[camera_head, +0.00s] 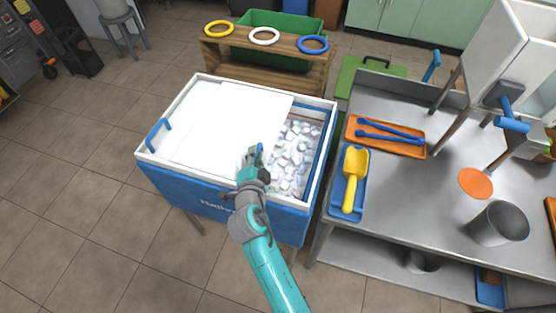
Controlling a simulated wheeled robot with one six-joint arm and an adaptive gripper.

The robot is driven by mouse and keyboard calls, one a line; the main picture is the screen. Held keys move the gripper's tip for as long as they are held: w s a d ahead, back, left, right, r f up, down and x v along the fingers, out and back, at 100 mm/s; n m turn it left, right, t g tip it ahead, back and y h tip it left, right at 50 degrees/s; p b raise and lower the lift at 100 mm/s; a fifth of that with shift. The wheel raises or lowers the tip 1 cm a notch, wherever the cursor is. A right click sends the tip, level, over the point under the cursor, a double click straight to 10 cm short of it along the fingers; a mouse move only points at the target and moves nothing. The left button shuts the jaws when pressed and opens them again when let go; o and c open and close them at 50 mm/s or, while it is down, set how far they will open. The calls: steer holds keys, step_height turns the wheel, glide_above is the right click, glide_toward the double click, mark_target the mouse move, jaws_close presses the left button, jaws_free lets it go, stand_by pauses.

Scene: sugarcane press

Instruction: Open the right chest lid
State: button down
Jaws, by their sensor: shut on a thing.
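The ice chest (218,203) has a blue body and a white rim. Its right lid (232,118) is a flat white panel slid over to the left, overlapping the left lid (170,140). The right part of the chest is uncovered and shows ice (292,150) inside. My gripper (254,157) is at the front right edge of the right lid, shut on its blue handle. The gripper hides most of that handle. The left lid's blue handle (158,134) shows at the far left.
A steel table (400,205) stands close to the right, with a yellow scoop (354,178) on a blue tray and blue tongs (390,130) on an orange tray. A wooden rack (262,66) with rings stands behind the chest. The floor to the left is clear.

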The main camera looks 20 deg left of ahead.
mark_target(244, 159)
steer(key=shift+a, duration=1.85)
steer(key=c, duration=1.4)
jaws_free()
steer(key=v, duration=1.2)
steer(key=shift+d, duration=0.1)
